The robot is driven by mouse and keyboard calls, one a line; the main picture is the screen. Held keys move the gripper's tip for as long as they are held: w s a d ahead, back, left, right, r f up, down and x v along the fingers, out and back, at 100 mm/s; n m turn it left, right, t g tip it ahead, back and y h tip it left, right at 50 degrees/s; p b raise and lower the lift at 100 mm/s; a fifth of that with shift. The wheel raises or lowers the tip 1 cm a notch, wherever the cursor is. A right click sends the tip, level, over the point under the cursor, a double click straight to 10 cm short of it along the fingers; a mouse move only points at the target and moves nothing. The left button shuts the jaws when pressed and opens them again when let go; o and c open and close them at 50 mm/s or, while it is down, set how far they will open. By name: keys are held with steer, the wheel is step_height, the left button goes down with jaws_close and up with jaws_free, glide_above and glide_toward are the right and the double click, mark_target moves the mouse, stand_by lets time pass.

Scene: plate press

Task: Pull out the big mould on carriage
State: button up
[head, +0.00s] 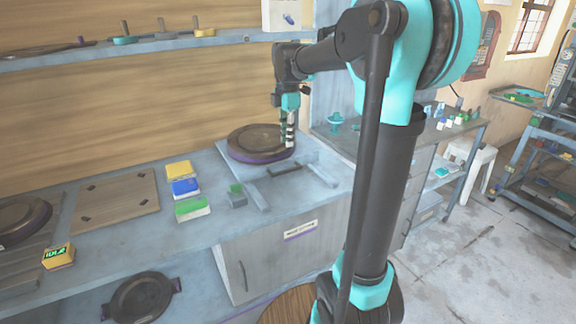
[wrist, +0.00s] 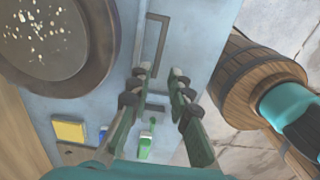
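A big round dark mould (head: 250,140) with a purplish rim lies on a pale blue-grey carriage plate (head: 315,172) on the bench. In the wrist view the mould (wrist: 50,45) fills the upper left, with pale specks on its face. My gripper (head: 288,143) points down at the mould's right edge in the head view. In the wrist view my gripper (wrist: 163,72) is open, its fingers apart and nothing seen held between them. A grey bar frame (wrist: 157,45) lies beyond the fingertips; contact cannot be told.
Yellow, blue and green boxes (head: 185,187) stand left of the carriage. Other round moulds lie at the far left (head: 20,218) and on the lower shelf (head: 142,297). A wooden barrel (wrist: 245,80) stands in front of the bench. A shelf (head: 150,45) runs above.

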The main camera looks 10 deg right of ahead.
mark_target(287, 170)
step_height(287, 170, down, 11)
steer(key=shift+r, duration=0.1)
stand_by(0.3)
jaws_close()
